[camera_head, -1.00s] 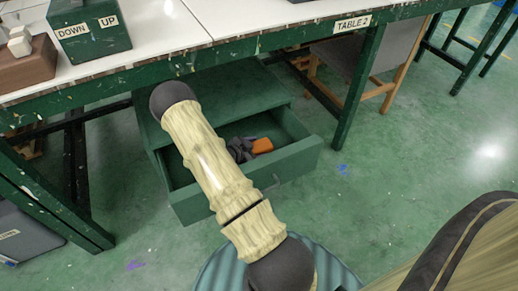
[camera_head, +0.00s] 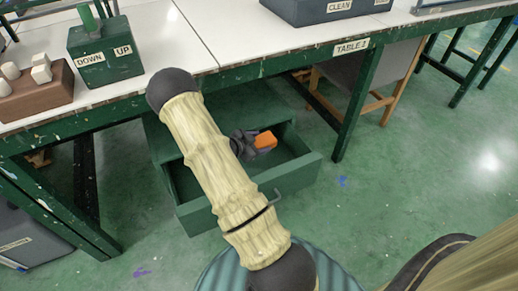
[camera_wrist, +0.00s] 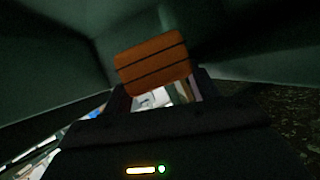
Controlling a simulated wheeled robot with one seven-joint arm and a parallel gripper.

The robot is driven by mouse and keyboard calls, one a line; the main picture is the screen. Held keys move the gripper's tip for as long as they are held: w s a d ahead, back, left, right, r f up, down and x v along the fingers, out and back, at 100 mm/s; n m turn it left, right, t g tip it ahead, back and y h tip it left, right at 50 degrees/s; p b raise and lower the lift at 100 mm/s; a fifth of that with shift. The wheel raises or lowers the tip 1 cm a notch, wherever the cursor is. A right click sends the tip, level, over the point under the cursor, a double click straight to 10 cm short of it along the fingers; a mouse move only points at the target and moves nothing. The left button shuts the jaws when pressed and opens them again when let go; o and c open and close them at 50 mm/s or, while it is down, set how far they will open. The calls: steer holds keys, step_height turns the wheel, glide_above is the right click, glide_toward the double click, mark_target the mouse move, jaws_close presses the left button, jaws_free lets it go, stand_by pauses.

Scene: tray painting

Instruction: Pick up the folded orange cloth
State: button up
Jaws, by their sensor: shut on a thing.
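The folded orange cloth (camera_head: 265,141) shows in the head view at the end of my gripper (camera_head: 252,143), inside the outline of the open green drawer (camera_head: 300,175). In the wrist view the cloth (camera_wrist: 154,64) is an orange-brown block with two dark lines across it. It sits between the dark fingers of my gripper (camera_wrist: 157,88), which is shut on it. My pale arm hides the left part of the drawer in the head view. The wrist view is dark.
The drawer's walls surround the gripper, with the table marked TABLE 2 (camera_head: 350,48) above and behind. A green DOWN/UP box (camera_head: 106,62) and a brown block (camera_head: 36,95) stand on the tabletop.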

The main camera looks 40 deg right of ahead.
mark_target(259, 142)
step_height(259, 142, up, 6)
steer(key=shift+r+p, duration=0.1)
steer(key=shift+p, duration=0.85)
steer(key=shift+c, duration=0.2)
